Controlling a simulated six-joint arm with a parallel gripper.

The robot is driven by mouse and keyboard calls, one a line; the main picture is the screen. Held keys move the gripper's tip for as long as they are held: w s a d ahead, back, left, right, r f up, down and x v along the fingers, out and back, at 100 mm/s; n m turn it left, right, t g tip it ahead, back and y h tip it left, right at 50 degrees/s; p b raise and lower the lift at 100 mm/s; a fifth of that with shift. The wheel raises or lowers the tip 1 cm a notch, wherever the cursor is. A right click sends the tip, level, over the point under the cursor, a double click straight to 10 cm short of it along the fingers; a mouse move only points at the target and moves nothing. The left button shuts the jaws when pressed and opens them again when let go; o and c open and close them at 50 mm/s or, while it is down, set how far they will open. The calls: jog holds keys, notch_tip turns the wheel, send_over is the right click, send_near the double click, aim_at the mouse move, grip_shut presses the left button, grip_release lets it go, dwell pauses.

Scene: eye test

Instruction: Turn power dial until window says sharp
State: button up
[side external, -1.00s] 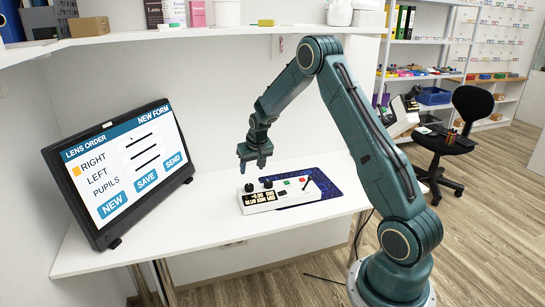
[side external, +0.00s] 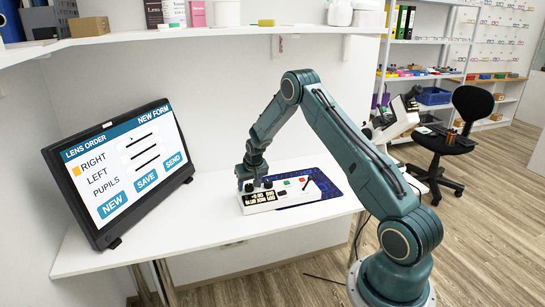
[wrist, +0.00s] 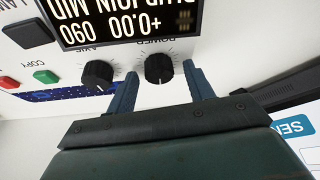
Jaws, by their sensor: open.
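The power dial (wrist: 160,68) is a black ribbed knob with a white pointer line, beneath the label POWER. My gripper (wrist: 160,70) is open, with one blue finger on each side of this dial; whether either finger touches it I cannot tell. In the side view my gripper (side external: 253,185) is low over the left end of the white control box (side external: 290,199) and partly hides its dials. The window (wrist: 130,20) is black with white text, upside down in the wrist view: +0.00 090 and, below, a cut-off line that seems to read BLUR JOIN MID.
The axis dial (wrist: 98,74) is close beside one finger. Green (wrist: 46,77) and red (wrist: 9,77) buttons lie beyond it. A small black lever (side external: 306,184) stands at the box's right. A blue mat (side external: 325,189) lies under the box. A monitor (side external: 122,170) stands left.

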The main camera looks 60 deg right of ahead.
jog(key=c, duration=1)
jog(key=shift+o, duration=0.2)
jog(key=shift+n, duration=0.3)
jog(key=shift+d+n+t+y, duration=0.1)
jog(key=shift+n+t+y, duration=0.3)
jog(key=shift+n, duration=0.85)
jog(key=shift+d+n+t+y, duration=0.1)
jog(key=shift+n+y, duration=0.5)
jog(key=shift+n, duration=0.65)
jog(key=o, duration=1)
jog(key=shift+a, duration=0.1)
jog(key=shift+c, duration=0.2)
